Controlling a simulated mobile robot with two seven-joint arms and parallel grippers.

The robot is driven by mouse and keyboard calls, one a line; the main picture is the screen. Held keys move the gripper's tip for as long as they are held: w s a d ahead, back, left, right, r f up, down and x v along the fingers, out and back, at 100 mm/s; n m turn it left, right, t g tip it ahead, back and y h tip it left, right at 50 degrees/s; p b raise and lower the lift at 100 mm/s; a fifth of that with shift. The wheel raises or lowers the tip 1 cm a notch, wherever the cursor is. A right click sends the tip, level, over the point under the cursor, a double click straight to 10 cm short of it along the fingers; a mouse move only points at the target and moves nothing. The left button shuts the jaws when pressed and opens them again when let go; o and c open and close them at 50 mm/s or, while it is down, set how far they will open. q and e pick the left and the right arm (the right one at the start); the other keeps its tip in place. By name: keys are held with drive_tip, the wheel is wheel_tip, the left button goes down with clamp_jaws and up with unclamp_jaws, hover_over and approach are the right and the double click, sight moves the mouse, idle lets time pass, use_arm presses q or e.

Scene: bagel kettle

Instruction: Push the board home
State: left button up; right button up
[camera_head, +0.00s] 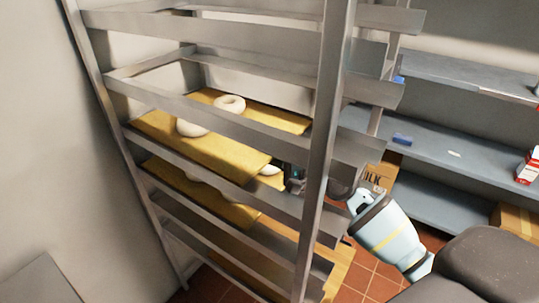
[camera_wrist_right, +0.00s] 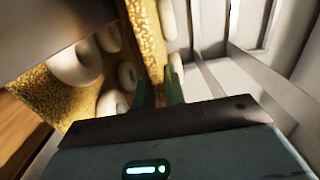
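A tall metal rack (camera_head: 329,120) holds long boards with yellow, grainy tops and pale bagels. One board (camera_head: 215,148) lies on a middle level, its near right end close to my right gripper (camera_head: 292,180). A bagel (camera_head: 230,103) sits toward the back of that level. Another board (camera_head: 210,198) lies one level lower. My right gripper reaches in from the right, partly hidden by the rack post. In the wrist view, its two dark fingers (camera_wrist_right: 160,90) stand slightly apart beside a board (camera_wrist_right: 150,40); contact is unclear. My left gripper is out of view.
Rack rails and the front post surround my right gripper closely. Grey shelves (camera_head: 450,160) stand at the right with a red and white carton (camera_head: 528,166). A cardboard box (camera_head: 380,172) sits behind my right arm. Tiled floor (camera_head: 365,270) shows below.

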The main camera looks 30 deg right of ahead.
drive_tip(key=o, duration=0.6)
drive_tip(key=shift+r, duration=0.1)
drive_tip(key=shift+c, duration=0.2)
drive_tip(key=shift+s+d, duration=0.2)
drive_tip(key=shift+s, duration=0.1)
drive_tip(key=v, duration=0.6)
drive_tip(key=shift+s, duration=0.1)
idle(0.4)
